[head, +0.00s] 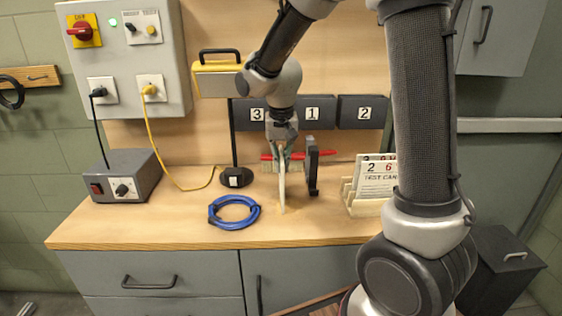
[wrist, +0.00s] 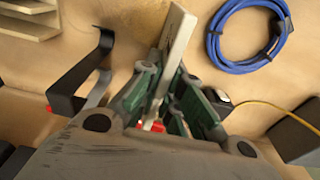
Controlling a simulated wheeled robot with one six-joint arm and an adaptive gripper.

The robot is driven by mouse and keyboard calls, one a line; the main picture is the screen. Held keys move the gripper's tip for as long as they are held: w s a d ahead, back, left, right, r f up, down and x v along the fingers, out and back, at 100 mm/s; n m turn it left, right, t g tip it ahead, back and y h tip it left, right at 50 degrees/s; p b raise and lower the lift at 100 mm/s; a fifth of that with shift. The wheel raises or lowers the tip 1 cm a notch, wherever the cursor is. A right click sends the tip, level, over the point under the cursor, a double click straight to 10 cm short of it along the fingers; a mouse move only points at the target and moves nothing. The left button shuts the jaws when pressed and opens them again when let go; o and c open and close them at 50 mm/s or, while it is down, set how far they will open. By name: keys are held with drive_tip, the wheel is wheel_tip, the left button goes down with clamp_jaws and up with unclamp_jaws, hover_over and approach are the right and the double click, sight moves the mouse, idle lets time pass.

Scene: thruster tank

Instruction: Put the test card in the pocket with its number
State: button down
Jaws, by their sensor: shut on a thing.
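My gripper (head: 283,160) is above the bench, pointing down, shut on a thin pale test card (head: 282,190). The card is on edge to the head camera, upright, its lower end near the bench top; I cannot tell whether it touches. In the wrist view the card (wrist: 176,48) sticks out between the green-padded fingers (wrist: 165,90); its number does not show. Three dark pockets on the back wall are marked 3 (head: 257,114), 1 (head: 313,114) and 2 (head: 363,113), left to right. They are behind and above the card.
A wooden rack (head: 350,198) with cards (head: 378,178) stands at right, partly behind my arm. A blue cable coil (head: 234,212), a lamp base (head: 236,177) and a grey box (head: 124,176) are left.

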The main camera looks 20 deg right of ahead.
drive_tip(key=c, duration=1.6)
unclamp_jaws()
drive_tip(key=shift+f, duration=0.1)
